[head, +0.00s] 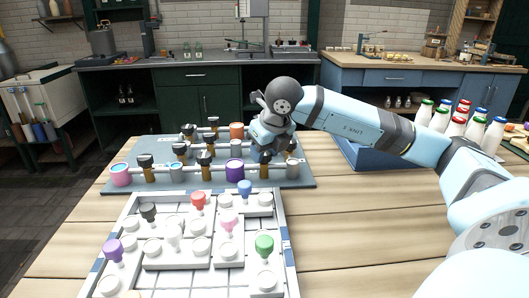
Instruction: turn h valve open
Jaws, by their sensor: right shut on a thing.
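A grey-blue board (135,177) on the wooden table carries two rows of pipes with several black-handled valves on brass stems, and coloured fittings. My right gripper (265,151) reaches down from the right over the board's right part. It is shut on the black handle of a front-row valve (265,171), whose brass stem shows below it. The fingers and the gripper body partly hide this handle, so its angle cannot be told. No letter can be read on the valves, so I cannot tell which is h. My left gripper is not in view.
A white tray (292,262) with several coloured knobs stands in front of the board. A blue crate (358,156) stands to the right, behind my right arm. Bottles with coloured caps (441,118) stand further right. The table right of the tray is clear.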

